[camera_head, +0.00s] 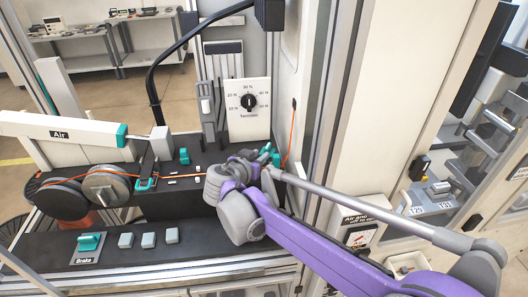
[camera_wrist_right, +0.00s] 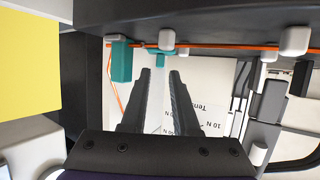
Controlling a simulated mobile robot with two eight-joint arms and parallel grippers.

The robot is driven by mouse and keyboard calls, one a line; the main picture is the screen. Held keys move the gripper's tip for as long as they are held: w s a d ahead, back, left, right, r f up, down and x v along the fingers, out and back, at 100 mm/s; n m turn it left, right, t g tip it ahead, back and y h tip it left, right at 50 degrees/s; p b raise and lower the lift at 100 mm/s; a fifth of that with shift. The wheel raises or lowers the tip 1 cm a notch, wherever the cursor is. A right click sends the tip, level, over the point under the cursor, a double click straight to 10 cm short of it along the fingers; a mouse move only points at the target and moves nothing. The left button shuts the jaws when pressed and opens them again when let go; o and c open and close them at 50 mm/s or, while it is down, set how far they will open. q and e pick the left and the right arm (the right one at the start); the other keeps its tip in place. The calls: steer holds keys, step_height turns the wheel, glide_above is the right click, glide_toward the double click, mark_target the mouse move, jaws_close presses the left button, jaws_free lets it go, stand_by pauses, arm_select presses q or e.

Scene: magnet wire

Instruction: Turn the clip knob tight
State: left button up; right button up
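My right gripper (camera_head: 258,163) is at the right end of the black wire guide bar, in front of the dial panel. In the right wrist view its two dark fingers (camera_wrist_right: 160,74) are apart, with nothing between them. Just beyond the fingertips is a pale knob (camera_wrist_right: 167,40) with a teal part below it, beside a larger teal block (camera_wrist_right: 121,62). I cannot tell for certain which is the clip knob. In the head view a teal clip part (camera_head: 273,155) is partly hidden behind my gripper. My left gripper is not in view.
An orange wire (camera_wrist_right: 220,46) runs along the bar past the pale knobs. The tension dial (camera_head: 248,102) stands behind. Grey spools (camera_head: 105,186), a white arm marked Air (camera_head: 62,132) and a teal brake switch (camera_head: 89,242) are left. A cabinet wall (camera_head: 385,110) rises right.

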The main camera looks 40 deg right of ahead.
mark_target(265, 150)
steer(key=shift+x, duration=2.35)
jaws_close()
